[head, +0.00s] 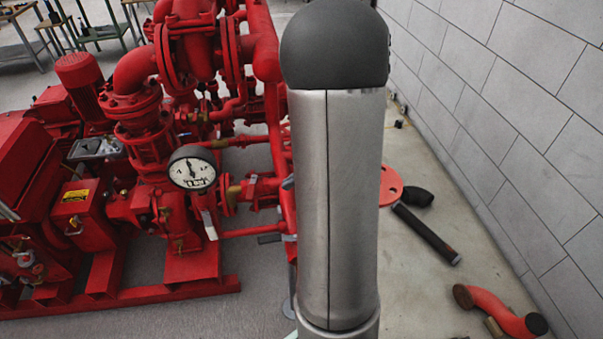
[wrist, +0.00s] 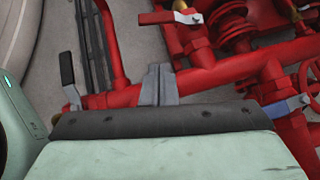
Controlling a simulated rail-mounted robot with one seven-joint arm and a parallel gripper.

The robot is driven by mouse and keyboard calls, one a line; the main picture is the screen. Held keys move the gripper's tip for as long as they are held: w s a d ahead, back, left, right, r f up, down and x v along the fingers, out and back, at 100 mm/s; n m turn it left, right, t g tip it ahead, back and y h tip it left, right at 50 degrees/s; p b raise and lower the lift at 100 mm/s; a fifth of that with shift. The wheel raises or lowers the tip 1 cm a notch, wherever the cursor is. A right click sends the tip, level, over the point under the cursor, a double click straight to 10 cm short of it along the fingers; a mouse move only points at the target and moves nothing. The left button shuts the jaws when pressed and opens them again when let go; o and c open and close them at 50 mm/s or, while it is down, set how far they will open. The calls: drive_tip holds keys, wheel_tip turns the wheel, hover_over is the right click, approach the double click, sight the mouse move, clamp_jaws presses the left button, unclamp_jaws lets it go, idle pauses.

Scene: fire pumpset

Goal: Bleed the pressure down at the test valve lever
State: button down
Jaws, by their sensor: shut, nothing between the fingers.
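My gripper (wrist: 158,84) shows in the wrist view as two grey fingertips close together, shut and empty, in front of a red pipe. Left of the fingers, a black-handled lever (wrist: 67,72) stands up at a brass fitting near the pipe's end. I cannot tell which is the test valve lever. In the head view, a white-faced pressure gauge (head: 192,168) is on the pumpset, with a pale lever (head: 209,225) below it. My arm hides the gripper there.
The red pumpset (head: 190,255) fills the left of the head view. A block wall (head: 510,110) runs along the right. A black cylinder with an orange mark (head: 427,234) and a red bent pipe (head: 503,313) lie on the floor. Workbenches (head: 100,30) stand far back.

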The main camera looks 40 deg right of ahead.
sight(253, 192)
drive_tip(key=x, duration=0.4)
drive_tip(key=shift+s, duration=0.1)
drive_tip(key=shift+w+a+r+p, duration=0.15)
drive_tip(key=shift+w+a+p, duration=0.2)
drive_tip(key=shift+w+a, duration=1.05)
drive_tip(key=shift+s, duration=0.1)
drive_tip(key=shift+w+a+b, duration=0.3)
drive_tip(key=shift+w+a, duration=0.05)
drive_tip(key=shift+a, duration=0.4)
drive_tip(key=shift+s+d, duration=0.1)
drive_tip(key=shift+s, duration=0.05)
